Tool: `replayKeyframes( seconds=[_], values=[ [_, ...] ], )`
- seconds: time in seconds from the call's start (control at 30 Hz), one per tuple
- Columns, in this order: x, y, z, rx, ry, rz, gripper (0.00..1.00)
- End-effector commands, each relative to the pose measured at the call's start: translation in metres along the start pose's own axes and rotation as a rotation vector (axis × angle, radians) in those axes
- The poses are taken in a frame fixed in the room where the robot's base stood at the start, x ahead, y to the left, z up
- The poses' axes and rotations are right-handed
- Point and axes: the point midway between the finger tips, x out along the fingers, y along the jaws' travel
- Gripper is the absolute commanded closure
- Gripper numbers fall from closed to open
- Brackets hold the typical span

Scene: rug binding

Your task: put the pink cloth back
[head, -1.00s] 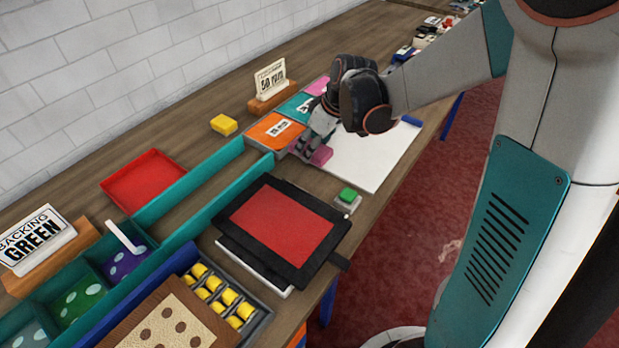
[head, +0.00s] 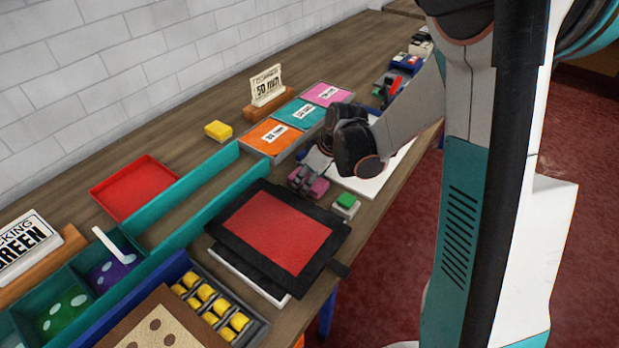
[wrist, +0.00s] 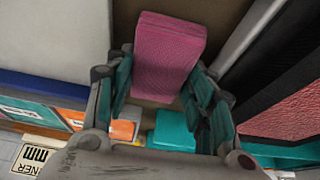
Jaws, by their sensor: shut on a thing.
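The pink cloth (head: 319,188) looks like a small folded block. My gripper (head: 306,181) is shut on it, between the black-framed red panel and the white board. In the wrist view the pink cloth (wrist: 168,55) sits between the two teal-padded fingers of my gripper (wrist: 160,92), with its far end sticking out beyond them. A flat pink tray with a label (head: 327,93) lies at the back of a row, behind a teal one (head: 302,112) and an orange one (head: 270,137). My wrist hides part of the white board.
The black-framed red panel (head: 278,231) is close to my gripper at the front left. A green-topped block (head: 345,205) stands just right of it. The white board (head: 372,178) lies behind. A sign on a wooden stand (head: 267,92) and a yellow block (head: 219,130) are at the back.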

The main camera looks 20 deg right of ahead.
Motion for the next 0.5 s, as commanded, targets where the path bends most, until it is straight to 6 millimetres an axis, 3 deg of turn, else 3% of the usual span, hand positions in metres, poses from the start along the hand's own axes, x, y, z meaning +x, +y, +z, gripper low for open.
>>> replayKeyframes(
  seconds=[0.17, 0.2, 0.5],
  values=[
    [0.0035, 0.0001, 0.0014, 0.000, 0.000, 0.000, 0.73],
    [0.0028, 0.0001, 0.0011, 0.000, 0.000, 0.000, 0.44],
    [0.0022, 0.0001, 0.0008, 0.000, 0.000, 0.000, 0.42]
  ],
)
